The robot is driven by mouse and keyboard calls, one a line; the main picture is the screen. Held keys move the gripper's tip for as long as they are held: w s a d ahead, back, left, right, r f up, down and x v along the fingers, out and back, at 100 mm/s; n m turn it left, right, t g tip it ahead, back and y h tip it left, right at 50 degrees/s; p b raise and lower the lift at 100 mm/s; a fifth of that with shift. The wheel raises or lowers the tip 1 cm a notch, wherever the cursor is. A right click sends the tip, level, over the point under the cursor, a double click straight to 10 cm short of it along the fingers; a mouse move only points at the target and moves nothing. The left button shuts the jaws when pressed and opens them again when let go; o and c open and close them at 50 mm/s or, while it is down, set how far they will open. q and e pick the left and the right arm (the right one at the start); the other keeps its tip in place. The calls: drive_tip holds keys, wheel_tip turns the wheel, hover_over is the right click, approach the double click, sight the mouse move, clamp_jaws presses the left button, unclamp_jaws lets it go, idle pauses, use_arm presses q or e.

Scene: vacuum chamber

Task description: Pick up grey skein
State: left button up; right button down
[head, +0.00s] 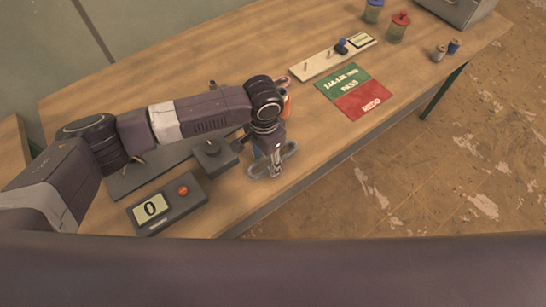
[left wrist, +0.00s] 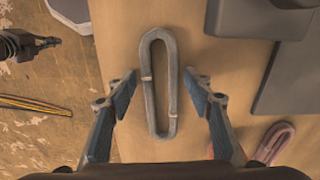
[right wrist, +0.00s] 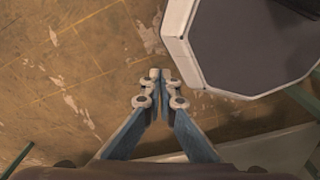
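The grey skein (left wrist: 147,75) is a long closed loop with two pale ties, lying on the wooden table. In the head view the grey skein (head: 289,149) lies near the table's front edge, partly hidden by my left gripper (head: 272,165). In the left wrist view my left gripper (left wrist: 161,88) is open, with one finger on each side of the loop and a gap to both. My right gripper (right wrist: 160,75) is shut and empty, away from the skein; it is not seen in the head view.
A device with a "0" display (head: 150,208) and a dark knob box (head: 212,155) stand left of the skein. A pink skein (left wrist: 271,143) lies nearby.

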use_arm(q)
drive_tip(key=c, duration=0.7)
drive_tip(key=shift+r, duration=0.2)
use_arm(e)
drive_tip(key=shift+s+f, duration=0.1)
drive_tip(key=shift+s, duration=0.95)
